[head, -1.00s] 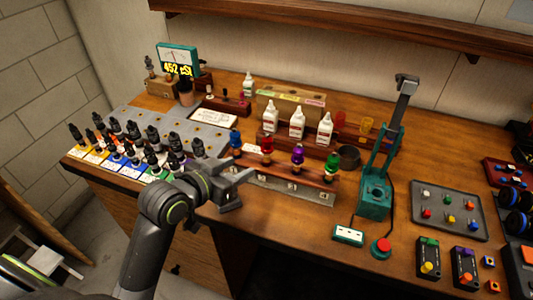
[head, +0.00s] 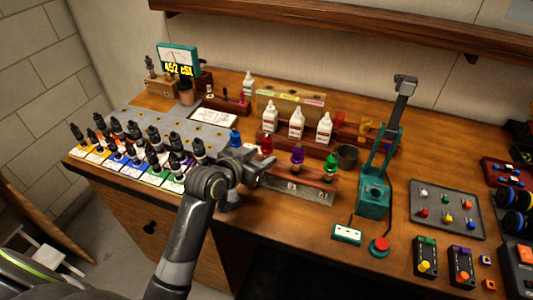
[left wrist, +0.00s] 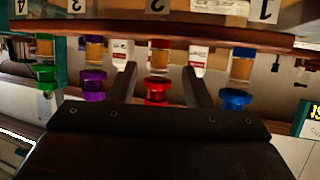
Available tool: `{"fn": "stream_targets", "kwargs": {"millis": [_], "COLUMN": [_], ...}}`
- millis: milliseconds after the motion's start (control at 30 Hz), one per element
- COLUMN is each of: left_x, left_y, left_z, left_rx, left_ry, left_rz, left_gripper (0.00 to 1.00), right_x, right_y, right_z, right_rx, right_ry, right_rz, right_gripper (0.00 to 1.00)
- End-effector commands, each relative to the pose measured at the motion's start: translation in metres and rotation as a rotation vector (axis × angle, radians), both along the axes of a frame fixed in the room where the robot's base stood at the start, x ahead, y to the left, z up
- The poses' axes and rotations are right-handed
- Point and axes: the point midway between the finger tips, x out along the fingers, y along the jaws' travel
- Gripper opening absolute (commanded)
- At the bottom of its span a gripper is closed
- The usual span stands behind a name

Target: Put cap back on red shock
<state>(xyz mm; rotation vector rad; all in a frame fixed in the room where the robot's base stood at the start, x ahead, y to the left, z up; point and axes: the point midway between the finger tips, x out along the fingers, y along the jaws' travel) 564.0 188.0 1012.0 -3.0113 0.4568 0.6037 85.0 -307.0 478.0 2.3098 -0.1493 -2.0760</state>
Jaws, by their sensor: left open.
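The red shock (head: 266,143) stands in a wooden rack (head: 320,178), between the blue shock (head: 235,138) and the purple shock (head: 297,155). In the left wrist view, which is upside down, its red top (left wrist: 157,92) shows between my left gripper's two fingers. My left gripper (head: 254,162) is open and empty, at the front of the rack by the red shock. Its fingers also show in the wrist view (left wrist: 160,72), spread either side of the red top with no clear contact. I cannot tell any separate cap for certain. My right gripper is not in view.
The green shock (head: 331,163) stands at the rack's right end. Several white bottles (head: 296,122) stand behind. A dark cup (head: 347,157) and a teal press (head: 374,192) are to the right. Several dark bottles (head: 155,140) crowd the left. A red cup-like piece (head: 339,119) stands behind.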

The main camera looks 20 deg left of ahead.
Motion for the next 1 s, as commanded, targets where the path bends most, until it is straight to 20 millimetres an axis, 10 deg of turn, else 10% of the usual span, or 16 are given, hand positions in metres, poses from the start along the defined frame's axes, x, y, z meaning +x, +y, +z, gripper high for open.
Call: {"fn": "stream_targets", "kwargs": {"millis": [1000], "left_x": [0.045], "left_y": [-0.015], "left_z": [-0.02], "left_rx": [-0.001], "left_ry": [0.0], "left_rz": [0.001], "left_gripper": [0.37], "right_x": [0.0], "right_y": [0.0], "right_z": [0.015], "right_rx": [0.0], "right_ry": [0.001], "right_rz": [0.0], "right_gripper": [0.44]}}
